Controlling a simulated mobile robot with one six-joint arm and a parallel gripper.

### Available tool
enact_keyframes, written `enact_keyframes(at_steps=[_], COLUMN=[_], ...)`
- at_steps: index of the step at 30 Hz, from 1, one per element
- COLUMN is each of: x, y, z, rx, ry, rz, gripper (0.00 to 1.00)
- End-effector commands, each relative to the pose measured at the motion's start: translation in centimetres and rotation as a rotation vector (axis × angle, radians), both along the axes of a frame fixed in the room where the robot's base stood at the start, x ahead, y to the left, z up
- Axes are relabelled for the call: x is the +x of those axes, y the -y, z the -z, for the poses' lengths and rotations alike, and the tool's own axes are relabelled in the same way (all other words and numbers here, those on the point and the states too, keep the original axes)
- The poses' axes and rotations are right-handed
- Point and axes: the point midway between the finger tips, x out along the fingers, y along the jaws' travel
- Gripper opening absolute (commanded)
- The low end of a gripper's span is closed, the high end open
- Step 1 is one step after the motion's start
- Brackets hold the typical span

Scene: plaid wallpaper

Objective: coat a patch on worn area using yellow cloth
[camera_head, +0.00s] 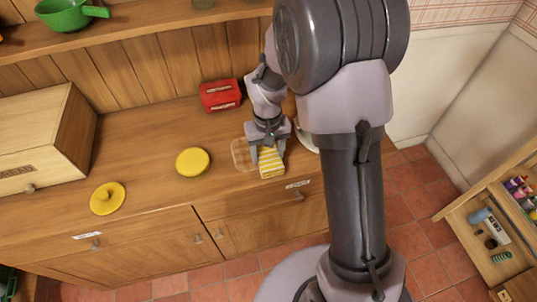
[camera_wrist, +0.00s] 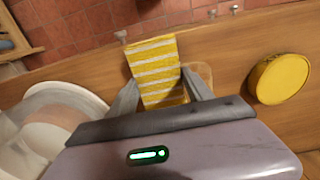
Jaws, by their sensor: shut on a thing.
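The yellow cloth with white stripes (camera_head: 271,163) is between the fingers of my gripper (camera_head: 267,152), which is shut on it. The cloth also shows in the wrist view (camera_wrist: 155,62), hanging out past the fingertips. The worn area (camera_head: 241,156) is a paler, rounded patch on the wooden counter, just left of the cloth. Part of it shows in the wrist view (camera_wrist: 204,74) beside my right-hand finger; the rest is hidden behind cloth and gripper. I cannot tell whether the cloth touches the counter.
A round yellow lid or tin (camera_head: 192,162) stands left of the patch, and a yellow knobbed lid (camera_head: 107,198) farther left. A red box (camera_head: 220,95) is behind. A white dish (camera_wrist: 62,108) stands close on the gripper's other side. Counter between the lids is free.

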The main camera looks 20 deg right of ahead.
Motion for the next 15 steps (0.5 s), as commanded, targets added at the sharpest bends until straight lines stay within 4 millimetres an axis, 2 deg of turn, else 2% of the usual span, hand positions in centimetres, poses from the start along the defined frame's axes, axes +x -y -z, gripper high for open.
enact_keyframes(at_steps=[3, 15], x=[0.1, 0.3], y=[-0.1, -0.3], z=[-1.5, -4.6], rx=[0.000, 0.000], ry=[0.001, 0.000], rz=[0.000, 0.002], gripper=[0.21, 0.21])
